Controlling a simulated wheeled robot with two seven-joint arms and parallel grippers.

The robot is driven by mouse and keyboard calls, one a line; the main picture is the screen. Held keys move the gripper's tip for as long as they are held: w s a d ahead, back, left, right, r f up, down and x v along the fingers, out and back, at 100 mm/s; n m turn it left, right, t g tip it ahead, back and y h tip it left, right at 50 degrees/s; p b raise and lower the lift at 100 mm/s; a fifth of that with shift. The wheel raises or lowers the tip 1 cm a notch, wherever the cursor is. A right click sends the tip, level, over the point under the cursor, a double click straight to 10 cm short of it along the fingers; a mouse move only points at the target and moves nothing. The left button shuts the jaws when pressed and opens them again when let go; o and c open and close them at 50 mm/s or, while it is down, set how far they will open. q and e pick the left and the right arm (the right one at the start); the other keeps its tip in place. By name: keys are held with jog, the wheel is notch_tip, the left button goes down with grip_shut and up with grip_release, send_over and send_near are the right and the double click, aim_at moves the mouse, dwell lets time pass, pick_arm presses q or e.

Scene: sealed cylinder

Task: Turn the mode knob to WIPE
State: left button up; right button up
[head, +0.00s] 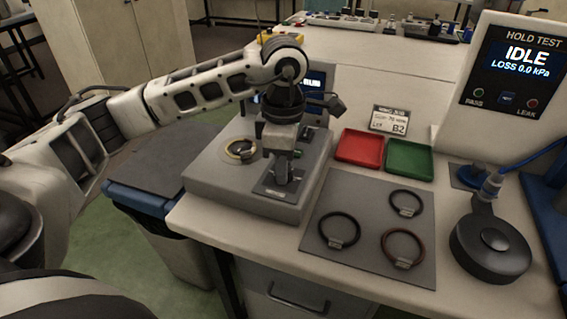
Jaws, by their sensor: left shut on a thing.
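The grey machine (215,185) stands at the left end of the bench. My left arm reaches over it from the left. My left gripper (282,176) points down at the dark knob plate (268,190) on the front right of the machine's top. It is shut on the mode knob, which is mostly hidden between the fingers. The knob's pointer and mode labels are too small or covered to read. The machine's small screen (316,80) is partly hidden behind my wrist. My right gripper is not in view.
A round port (240,150) sits left of the gripper. A grey mat (375,225) holds three dark rings. Red (360,147) and green (409,158) trays stand behind it. A hold tester (510,85) reads IDLE at the right. A black round fixture (490,250) stands below it.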

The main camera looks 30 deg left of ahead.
pick_arm(q)
jog(key=shift+w+r, duration=0.1)
jog(key=shift+r, duration=0.05)
jog(key=o, duration=1)
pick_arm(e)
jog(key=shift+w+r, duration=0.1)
pick_arm(q)
notch_tip(320, 180, up, 16)
jog(key=p, duration=0.2)
jog(key=shift+p, duration=0.4)
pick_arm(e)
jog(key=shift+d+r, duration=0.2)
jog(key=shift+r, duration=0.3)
